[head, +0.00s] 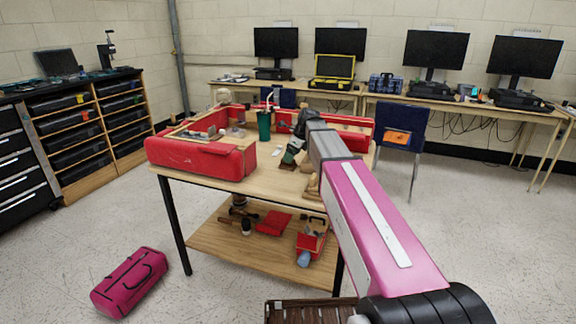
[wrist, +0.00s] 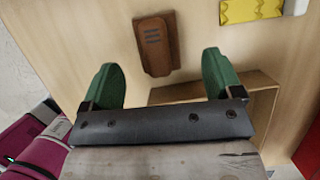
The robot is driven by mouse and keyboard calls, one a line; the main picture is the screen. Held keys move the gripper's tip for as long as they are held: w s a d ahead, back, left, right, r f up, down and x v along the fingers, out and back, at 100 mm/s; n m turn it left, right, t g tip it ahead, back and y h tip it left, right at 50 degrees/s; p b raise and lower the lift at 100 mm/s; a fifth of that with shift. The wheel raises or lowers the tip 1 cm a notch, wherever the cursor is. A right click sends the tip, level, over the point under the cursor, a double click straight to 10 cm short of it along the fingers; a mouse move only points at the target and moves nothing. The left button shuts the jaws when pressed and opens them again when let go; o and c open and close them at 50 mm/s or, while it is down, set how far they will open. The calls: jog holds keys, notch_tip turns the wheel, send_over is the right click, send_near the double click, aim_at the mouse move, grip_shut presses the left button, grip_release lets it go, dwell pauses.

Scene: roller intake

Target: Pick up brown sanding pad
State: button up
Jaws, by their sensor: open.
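The brown sanding pad (wrist: 154,45) lies flat on the light wood tabletop in the wrist view. It is a narrow brown block with dark slots near one end. My gripper (wrist: 158,62) is open, with its green fingers on either side of the pad's near end in the picture. Nothing is held between them, and the height above the pad is hard to judge. In the head view my gripper (head: 291,153) is over the table's right part. I cannot make out the pad there; my arm covers part of that area.
A wooden frame or box (wrist: 265,112) lies close by the right finger, with a yellow item (wrist: 250,9) farther up. On the table (head: 262,184), a green cup (head: 264,126) and red padded pieces (head: 205,158) stand left of my gripper. A magenta bag (head: 130,283) lies on the floor.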

jog(key=x, duration=0.4)
jog(key=shift+s+a, duration=0.1)
jog(key=shift+a, duration=0.1)
jog(key=c, duration=1.3)
